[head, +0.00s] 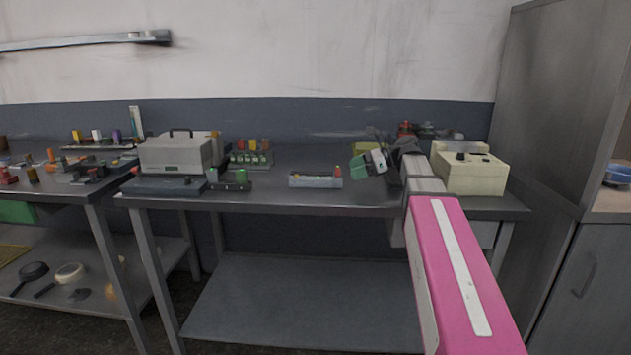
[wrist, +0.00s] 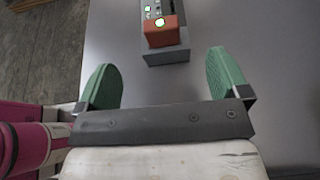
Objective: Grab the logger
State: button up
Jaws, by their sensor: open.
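A low grey box with green lights and an orange block at its right end, which I take to be the logger (head: 314,181), sits on the metal table. In the wrist view the orange end of the logger (wrist: 163,33) is just beyond the fingertips, roughly centred between them; its far part is cut off by the picture edge. My gripper (head: 368,163) has green finger pads and stands to the right of the logger, apart from it. In the wrist view my gripper (wrist: 162,70) is open, with nothing between the fingers.
A cream box (head: 468,173) stands at the table's right end. A grey machine (head: 176,154) and a rack of green-fronted items (head: 251,160) stand to the left. A side table (head: 62,195) holds several small parts. The metal table (head: 300,203) is bare around the logger's front.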

aim_at(338, 177)
jog(key=shift+w+f+x, duration=0.1)
jog(key=shift+f+x, duration=0.1)
jog(key=shift+x, duration=1.5)
jog(key=shift+w+f+x, duration=0.1)
jog(key=shift+f+x, duration=0.1)
jog(key=shift+x, duration=1.5)
jog(key=shift+d, duration=0.2)
jog(key=c, duration=1.2)
